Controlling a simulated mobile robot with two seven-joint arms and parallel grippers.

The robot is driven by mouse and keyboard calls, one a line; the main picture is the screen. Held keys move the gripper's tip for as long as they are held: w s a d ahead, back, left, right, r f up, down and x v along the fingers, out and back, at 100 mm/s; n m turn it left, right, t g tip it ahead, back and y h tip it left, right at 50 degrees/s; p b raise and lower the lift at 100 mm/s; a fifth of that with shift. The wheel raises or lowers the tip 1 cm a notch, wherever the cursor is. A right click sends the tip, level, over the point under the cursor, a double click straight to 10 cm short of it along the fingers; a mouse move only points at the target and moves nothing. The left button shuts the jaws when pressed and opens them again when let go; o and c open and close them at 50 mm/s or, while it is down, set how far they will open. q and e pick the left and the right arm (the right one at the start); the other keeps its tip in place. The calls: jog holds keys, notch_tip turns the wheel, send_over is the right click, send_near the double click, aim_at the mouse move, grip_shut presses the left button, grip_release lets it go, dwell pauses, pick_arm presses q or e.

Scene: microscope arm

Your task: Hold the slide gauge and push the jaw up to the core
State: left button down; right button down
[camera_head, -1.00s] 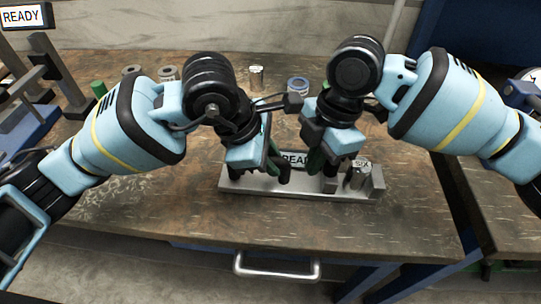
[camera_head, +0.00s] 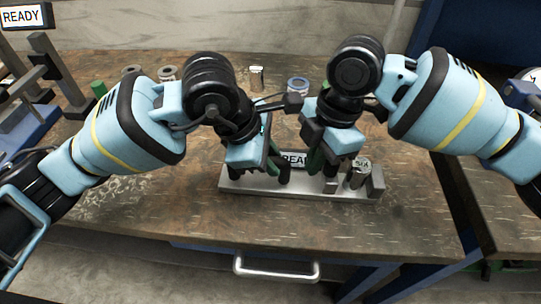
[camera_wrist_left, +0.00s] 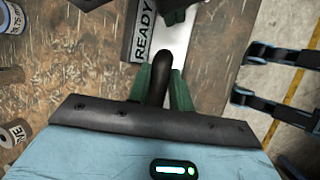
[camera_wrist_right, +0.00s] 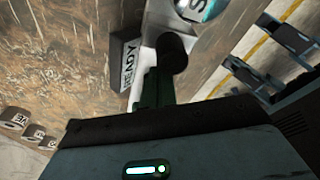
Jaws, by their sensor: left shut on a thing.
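The slide gauge is a grey metal rail (camera_head: 250,187) on the bench with a READY plate (camera_head: 291,160) behind it. My left gripper (camera_head: 272,168) is shut on its black handle (camera_wrist_left: 160,80), which stands between the green fingers. My right gripper (camera_head: 318,162) has its green fingers together, close to the jaw's black knob (camera_wrist_right: 172,52); I cannot tell whether they touch. The core, a metal cylinder labelled SIX (camera_head: 360,175), stands near the rail's right end block (camera_head: 376,184). The knob is close beside the core; any gap is unclear. The grippers hide part of the rail.
A blue fixture with a READY sign (camera_head: 24,16) is at far left. The bench front (camera_head: 200,222) is clear.

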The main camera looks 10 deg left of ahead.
pick_arm(q)
jog(key=shift+r, duration=0.1)
pick_arm(e)
jog(key=shift+d, duration=0.2)
jog(key=shift+d, duration=1.05)
jog(key=shift+w+d, duration=0.1)
jog(key=shift+d, duration=0.2)
dwell(0.3)
jog(key=shift+a, duration=0.1)
jog(key=shift+a, duration=1.05)
